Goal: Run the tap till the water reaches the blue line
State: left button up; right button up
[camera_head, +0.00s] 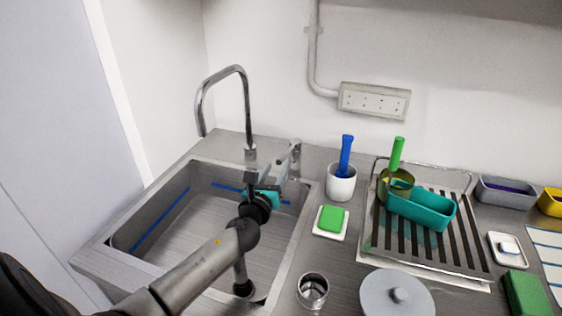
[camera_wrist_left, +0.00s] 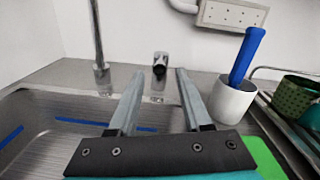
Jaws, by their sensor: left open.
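The steel sink (camera_head: 180,228) has a blue line (camera_head: 160,219) along its inner walls, and this line also shows in the left wrist view (camera_wrist_left: 85,121). I see bare sink floor and no clear water surface. The curved spout (camera_head: 240,90) rises behind the sink, and no stream shows from it. A short metal tap control (camera_head: 295,148) stands at the back right of the sink; it also shows in the left wrist view (camera_wrist_left: 160,65). My left gripper (camera_head: 276,168) is open just in front of the control. In the wrist view the control appears between the fingertips, apparently not gripped. My right gripper is out of view.
A white cup (camera_head: 341,187) with a blue-handled tool stands close right of the control. A green sponge (camera_head: 332,218) lies on a white dish. A drying rack (camera_head: 435,255) holds a teal tub (camera_head: 422,210). A metal cup (camera_head: 313,291) and a grey lid (camera_head: 397,300) sit in front.

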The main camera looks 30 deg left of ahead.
aim_at(281, 157)
pick_arm(q)
jog(key=shift+b+x, duration=0.4)
jog(key=shift+x, duration=2.1)
jog(key=shift+c, duration=0.2)
grip_shut()
